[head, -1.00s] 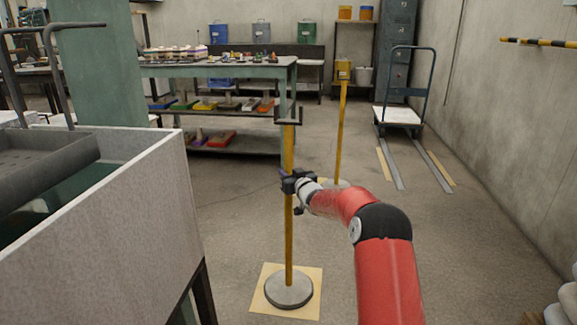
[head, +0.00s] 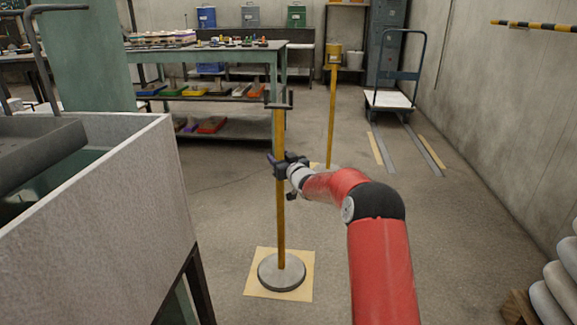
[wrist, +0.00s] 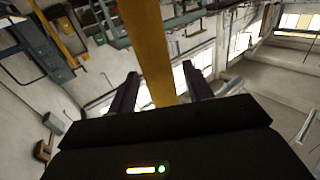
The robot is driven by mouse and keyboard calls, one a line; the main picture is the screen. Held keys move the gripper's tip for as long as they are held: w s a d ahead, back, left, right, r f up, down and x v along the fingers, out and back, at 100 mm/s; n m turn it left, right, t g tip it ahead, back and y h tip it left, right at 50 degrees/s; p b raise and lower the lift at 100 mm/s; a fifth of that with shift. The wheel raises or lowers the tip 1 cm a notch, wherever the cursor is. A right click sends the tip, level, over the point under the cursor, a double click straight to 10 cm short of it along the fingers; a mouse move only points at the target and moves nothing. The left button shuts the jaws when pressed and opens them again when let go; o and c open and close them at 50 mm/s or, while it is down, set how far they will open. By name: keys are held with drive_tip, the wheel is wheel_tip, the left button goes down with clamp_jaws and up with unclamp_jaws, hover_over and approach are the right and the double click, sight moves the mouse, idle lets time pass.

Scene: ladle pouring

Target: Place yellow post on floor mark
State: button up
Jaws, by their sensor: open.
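The yellow post (head: 281,222) stands upright on its round grey base (head: 282,272). The base rests on a pale yellow square floor mark (head: 303,291), whose edges show around it. My gripper (head: 277,166) is at the post's upper half, with its jaws open on either side of it. In the wrist view the post (wrist: 147,45) runs between the two dark fingers (wrist: 158,90), with a gap visible at the left finger. A dark bracket (head: 279,101) tops the post.
A grey-walled tank (head: 110,225) stands close on the left. A second yellow post (head: 332,110) stands behind, near a green workbench (head: 225,53). A cart (head: 390,100) and floor rails are at the back right. White sacks (head: 560,285) lie at the lower right.

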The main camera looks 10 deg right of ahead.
drive_tip(key=s+d+r+m+g+h, duration=0.1)
drive_tip(key=s+r+g+h, duration=0.25)
drive_tip(key=s, duration=1.25)
drive_tip(key=s+d+r+m+g+h, duration=0.1)
drive_tip(key=s+r+g+h, duration=0.3)
drive_tip(key=s, duration=1.2)
drive_tip(key=s+a+f+m+g+y, duration=0.1)
drive_tip(key=s+f+g, duration=0.1)
drive_tip(key=s, duration=1.2)
drive_tip(key=s+a+f+g+y, duration=0.1)
drive_tip(key=s+f+g+y, duration=0.15)
drive_tip(key=s, duration=1.15)
wheel_tip(320, 180, up, 8)
drive_tip(key=h+p, duration=0.1)
drive_tip(key=p, duration=0.6)
drive_tip(key=shift+w+f, duration=0.2)
drive_tip(key=shift+f, duration=0.05)
